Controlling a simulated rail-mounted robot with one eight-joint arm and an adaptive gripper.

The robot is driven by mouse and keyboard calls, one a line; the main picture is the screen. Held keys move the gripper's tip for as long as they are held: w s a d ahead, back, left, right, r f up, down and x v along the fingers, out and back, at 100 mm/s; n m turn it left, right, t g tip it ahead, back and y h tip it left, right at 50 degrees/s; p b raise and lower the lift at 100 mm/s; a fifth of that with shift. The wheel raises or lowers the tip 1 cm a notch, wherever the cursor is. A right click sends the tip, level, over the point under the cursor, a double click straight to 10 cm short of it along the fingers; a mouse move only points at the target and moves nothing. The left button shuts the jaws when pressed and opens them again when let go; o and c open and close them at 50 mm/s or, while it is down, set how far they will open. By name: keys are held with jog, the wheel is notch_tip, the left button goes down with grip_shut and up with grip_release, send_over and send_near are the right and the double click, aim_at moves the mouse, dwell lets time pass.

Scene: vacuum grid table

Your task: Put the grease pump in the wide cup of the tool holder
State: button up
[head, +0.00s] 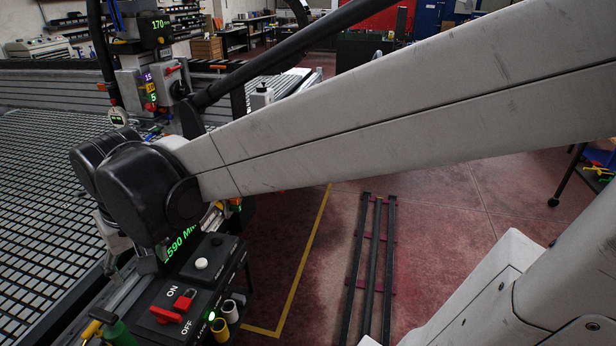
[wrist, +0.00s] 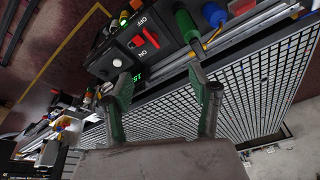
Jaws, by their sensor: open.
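My gripper (wrist: 163,74) is open, with its two green-padded fingers apart and nothing between them. In the head view it is mostly hidden behind my black wrist joint. A green cylinder with a brass-coloured part (wrist: 187,24) lies beyond the right fingertip in the wrist view, at the edge of the control box. A green cylinder also shows at the bottom left of the head view (head: 117,332). It may be the grease pump; I cannot tell for sure. Small round cups, one yellow (head: 220,330) and one grey (head: 230,311), sit beside the control box and may be the tool holder.
The black control box (head: 205,288) has a red switch (head: 174,306) and a white knob (head: 201,264). The grid table (head: 40,200) fills the left. Dark rails (head: 370,260) lie on the floor.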

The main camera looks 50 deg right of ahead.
jog(key=s+d+t, duration=0.3)
jog(key=s+d, duration=0.4)
jog(key=s, duration=0.4)
jog(key=shift+s+r+t+h, duration=0.2)
jog(key=shift+r+t+h, duration=0.1)
jog(key=shift+r+t, duration=0.1)
jog(key=shift+f, duration=0.15)
notch_tip(320, 180, down, 4)
jog(key=b, duration=0.4)
